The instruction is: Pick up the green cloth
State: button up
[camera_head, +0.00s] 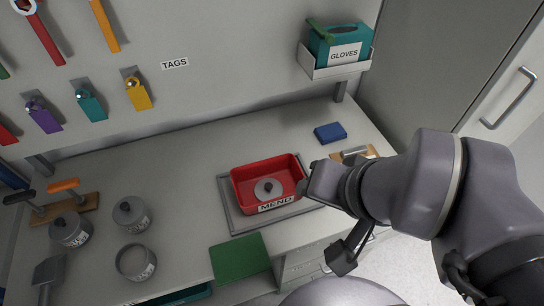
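The green cloth (240,258) lies flat as a rectangle at the front edge of the grey bench, below and left of the red tray. Nothing covers it in this view. My gripper (305,187) is at the right rim of the red tray, up and to the right of the cloth and clear of it in the picture. My wrist hides most of its fingers, so I cannot tell whether it is open or shut.
The red MEND tray (240,190) holds a grey lidded disc and sits on a grey mat (228,208). Grey pots (131,215) stand at the left. A blue block (330,132) and a GLOVES box (340,40) are behind. Bench between pots and cloth is clear.

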aim_at(244, 257)
jog(key=k+u, duration=0.15)
jog(key=u, duration=0.35)
jog(key=k+j+u, duration=0.1)
jog(key=u, duration=0.4)
jog(key=j+z, duration=1.1)
jog(key=j, duration=0.2)
jog(key=k, duration=0.05)
